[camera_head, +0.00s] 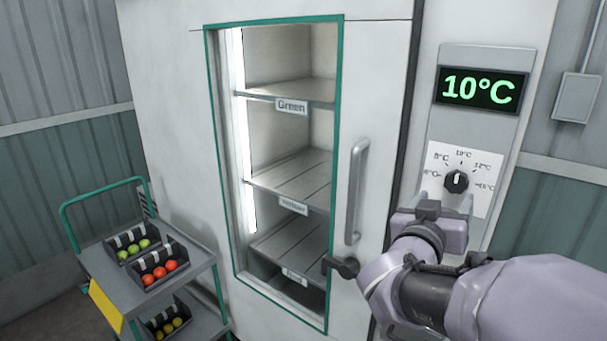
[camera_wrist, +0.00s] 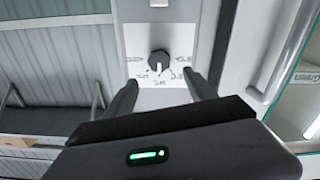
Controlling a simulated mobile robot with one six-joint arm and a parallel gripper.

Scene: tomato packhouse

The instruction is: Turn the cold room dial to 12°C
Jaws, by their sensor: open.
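The cold room dial is a black knob (camera_head: 456,181) on a white scale plate (camera_head: 478,211). Its marks run from about 6°C at left through 8, 10 and 12 to 15°C at right. Its pointer faces roughly up, towards 10°C. The display (camera_head: 481,90) above reads 10°C in green. My gripper (camera_head: 446,198) is just below and in front of the knob in the head view. In the wrist view, which is upside down, the knob (camera_wrist: 160,63) shows between and beyond the open fingertips (camera_wrist: 160,78). The fingers appear apart from it.
A long vertical door handle (camera_head: 356,190) stands left of my arm. The cold room's glass door shows labelled shelves (camera_head: 290,172). A trolley (camera_head: 196,262) with bins of green and red tomatoes stands at left. A grey wall box (camera_head: 577,97) is at right.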

